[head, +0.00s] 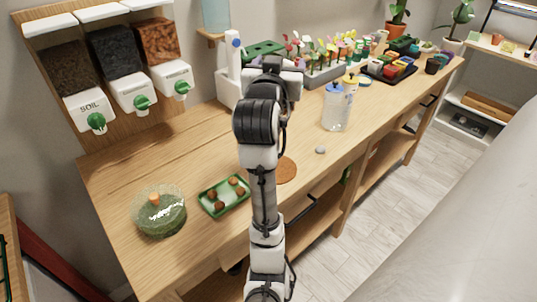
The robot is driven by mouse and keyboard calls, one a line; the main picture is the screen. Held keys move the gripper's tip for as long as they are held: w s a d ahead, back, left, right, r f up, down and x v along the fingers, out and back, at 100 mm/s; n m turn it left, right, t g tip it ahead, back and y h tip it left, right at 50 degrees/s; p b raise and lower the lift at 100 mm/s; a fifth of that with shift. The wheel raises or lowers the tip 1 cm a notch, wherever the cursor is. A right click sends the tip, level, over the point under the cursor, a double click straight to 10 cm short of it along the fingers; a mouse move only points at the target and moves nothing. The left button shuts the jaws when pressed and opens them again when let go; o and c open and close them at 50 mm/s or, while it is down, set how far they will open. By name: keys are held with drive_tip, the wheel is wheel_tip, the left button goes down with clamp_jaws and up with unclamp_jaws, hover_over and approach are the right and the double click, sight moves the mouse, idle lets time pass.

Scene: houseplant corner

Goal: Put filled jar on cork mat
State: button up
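A clear jar (336,110) with a bluish upper part stands upright on the wooden bench, right of my arm; I cannot tell what is in it. A round brown cork mat (286,170) lies flat near the front edge, its left part hidden behind my arm. A low round glass vessel (160,213) with green filling and an orange piece stands at the front left. My arm rises through the middle of the view, and its links hide my gripper, so I cannot see its fingers or any grasp.
A green tray (224,196) with several brown pieces lies left of my arm. A grey pebble (320,149) lies between mat and jar. Dispensers (134,92) hang on the left wall. A black tray (388,70) and plants crowd the far bench. The left-middle bench is clear.

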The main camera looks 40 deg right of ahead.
wheel_tip(320, 180, down, 19)
drive_tip(key=p, duration=0.1)
idle(0.4)
drive_tip(key=shift+s+f, duration=0.1)
drive_tip(key=shift+f, duration=0.05)
drive_tip(key=o, duration=1.6)
drive_tip(key=shift+f, duration=0.15)
drive_tip(key=shift+p+v, duration=1.45)
drive_tip(key=shift+v, duration=4.55)
